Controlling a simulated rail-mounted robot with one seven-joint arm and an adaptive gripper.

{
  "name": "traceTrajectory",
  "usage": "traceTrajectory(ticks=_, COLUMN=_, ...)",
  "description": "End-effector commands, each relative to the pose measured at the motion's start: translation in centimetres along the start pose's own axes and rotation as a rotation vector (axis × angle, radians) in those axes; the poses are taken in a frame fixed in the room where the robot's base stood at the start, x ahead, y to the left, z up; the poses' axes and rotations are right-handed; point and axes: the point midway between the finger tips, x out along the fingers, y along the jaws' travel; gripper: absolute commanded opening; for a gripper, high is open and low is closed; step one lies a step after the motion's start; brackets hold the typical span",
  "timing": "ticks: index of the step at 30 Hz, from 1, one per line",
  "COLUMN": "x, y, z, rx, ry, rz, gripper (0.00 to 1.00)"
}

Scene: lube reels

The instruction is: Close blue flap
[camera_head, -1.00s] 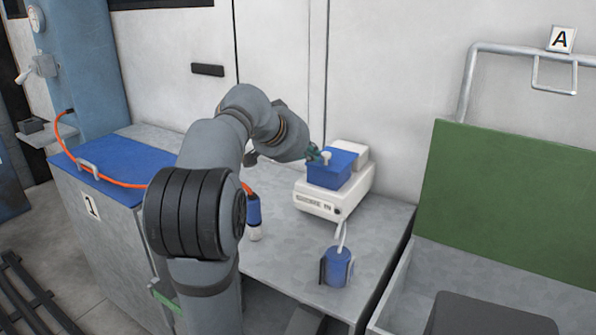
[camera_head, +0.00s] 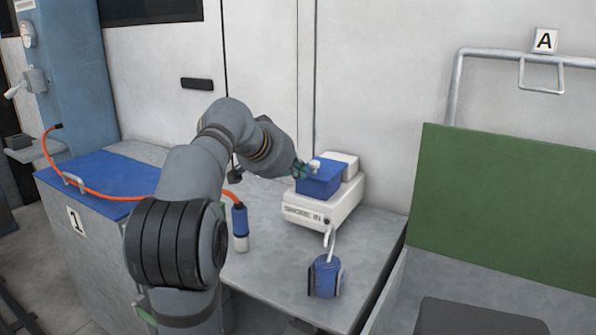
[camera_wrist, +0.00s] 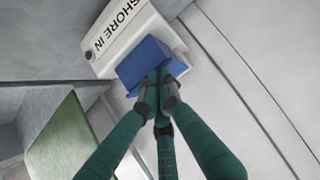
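A blue box-like cover (camera_head: 319,182), which I take to be the blue flap, sits on the white unit (camera_head: 312,212) marked SHORE IN. In the wrist view the blue cover (camera_wrist: 146,62) has a lower blue edge jutting out by my fingertips. My gripper (camera_wrist: 160,95) has green fingers with grey tips drawn together against or very near that edge. I see nothing clearly held between them.
A blue cup-shaped holder (camera_head: 325,277) stands at the bench front below the unit. A blue and white plug (camera_head: 240,228) on an orange cable stands to the left. A green panel (camera_head: 505,195) rises at right. The bench between is clear.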

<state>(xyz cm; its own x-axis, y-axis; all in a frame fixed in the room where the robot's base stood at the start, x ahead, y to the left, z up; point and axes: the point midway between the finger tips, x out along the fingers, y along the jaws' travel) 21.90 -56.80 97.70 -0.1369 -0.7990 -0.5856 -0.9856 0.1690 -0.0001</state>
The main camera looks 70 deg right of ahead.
Motion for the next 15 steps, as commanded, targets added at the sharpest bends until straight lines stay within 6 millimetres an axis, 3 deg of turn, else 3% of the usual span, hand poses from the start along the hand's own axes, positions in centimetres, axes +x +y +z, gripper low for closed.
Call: traceTrajectory(ticks=15, x=-1.4, y=0.5, z=7.6, rx=0.005, ry=0.001, rz=0.007, gripper=0.0)
